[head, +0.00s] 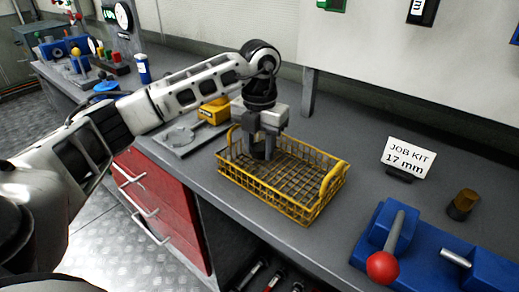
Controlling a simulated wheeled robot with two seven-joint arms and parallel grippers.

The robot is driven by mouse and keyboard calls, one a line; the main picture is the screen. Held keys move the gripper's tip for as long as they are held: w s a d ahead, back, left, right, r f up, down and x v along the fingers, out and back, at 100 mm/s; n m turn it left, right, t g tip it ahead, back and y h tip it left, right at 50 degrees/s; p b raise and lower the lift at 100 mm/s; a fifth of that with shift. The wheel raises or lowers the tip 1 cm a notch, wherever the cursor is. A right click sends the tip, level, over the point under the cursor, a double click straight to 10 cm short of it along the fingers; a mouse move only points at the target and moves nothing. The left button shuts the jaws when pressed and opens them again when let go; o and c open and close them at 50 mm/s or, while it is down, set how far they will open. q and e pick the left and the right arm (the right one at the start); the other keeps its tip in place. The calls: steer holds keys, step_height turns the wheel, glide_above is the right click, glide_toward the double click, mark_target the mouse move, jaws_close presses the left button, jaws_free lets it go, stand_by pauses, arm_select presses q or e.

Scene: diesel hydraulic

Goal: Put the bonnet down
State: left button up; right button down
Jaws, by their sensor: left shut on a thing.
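My left gripper (261,142) points down into the left end of a yellow wire basket (312,213) on the grey bench. It is shut on a small dark cylindrical piece, which I take to be the bonnet (258,154). The fingers hide much of the piece. I cannot tell whether it touches the basket floor. The rest of the basket looks empty. My right gripper is not in view.
A white "JOB KIT 17 mm" card (409,158) stands right of the basket. Further right are a brownish cylinder (463,204) and a blue fixture with a red-knobbed lever (382,267). A tray with a yellow block (214,111) lies behind the basket's left end.

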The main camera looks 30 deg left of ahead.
mark_target(259, 148)
arm_select(q)
steer(key=shift+f, duration=1.15)
steer(key=shift+s+d+f+b, duration=0.1)
steer(key=shift+s+f+b, duration=0.1)
steer(key=shift+f+b, duration=0.2)
steer(key=o, duration=0.9)
steer(key=r, duration=1.3)
steer(key=shift+w+r+p, duration=0.2)
steer(key=shift+p, duration=0.2)
